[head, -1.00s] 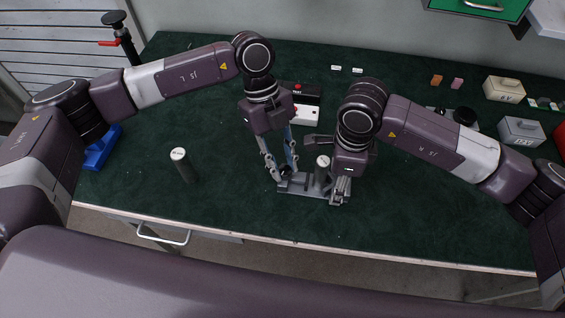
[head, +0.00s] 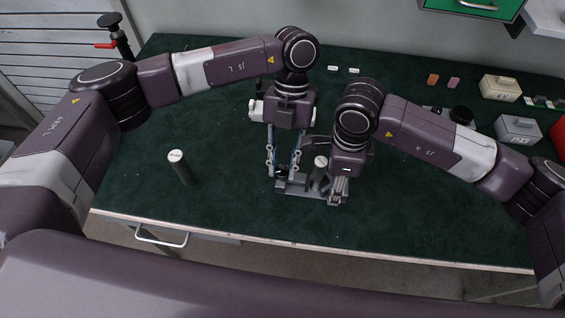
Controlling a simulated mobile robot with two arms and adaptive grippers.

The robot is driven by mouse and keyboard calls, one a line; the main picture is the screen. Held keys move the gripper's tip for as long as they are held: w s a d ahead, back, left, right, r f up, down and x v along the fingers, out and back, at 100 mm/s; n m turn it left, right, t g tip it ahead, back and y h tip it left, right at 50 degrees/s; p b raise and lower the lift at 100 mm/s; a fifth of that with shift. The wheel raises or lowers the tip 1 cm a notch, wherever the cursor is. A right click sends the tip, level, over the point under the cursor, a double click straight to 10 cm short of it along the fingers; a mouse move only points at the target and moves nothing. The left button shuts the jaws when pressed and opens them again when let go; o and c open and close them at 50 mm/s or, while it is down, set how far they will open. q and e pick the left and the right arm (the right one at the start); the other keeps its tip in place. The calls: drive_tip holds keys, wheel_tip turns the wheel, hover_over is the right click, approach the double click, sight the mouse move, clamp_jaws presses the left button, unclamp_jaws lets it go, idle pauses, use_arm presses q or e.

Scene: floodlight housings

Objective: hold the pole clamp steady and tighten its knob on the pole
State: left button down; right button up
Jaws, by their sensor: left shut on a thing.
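A short grey pole (head: 319,172) with a pale top stands upright on a grey base plate (head: 300,192) near the table's front. The pole clamp is small, largely hidden among the fingers, and hard to tell from the base. My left gripper (head: 283,173) points down just left of the pole. Its two fingers are shut on a small dark part that looks like the clamp's knob. My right gripper (head: 336,186) is at the right side of the pole, low over the base plate. Its fingers are partly hidden by its own body, so its opening and any contact are unclear.
Two bins (head: 501,88) (head: 518,129) and small orange and pink blocks (head: 433,80) (head: 454,83) lie at the back right. The mat's front left is mostly clear.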

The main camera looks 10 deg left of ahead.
use_arm(q)
drive_tip(key=shift+m, duration=0.5)
drive_tip(key=c, duration=1.6)
unclamp_jaws()
drive_tip(key=v, duration=1.2)
drive_tip(key=shift+d+r, duration=0.1)
drive_tip(key=shift+d, duration=0.1)
drive_tip(key=shift+s, duration=0.1)
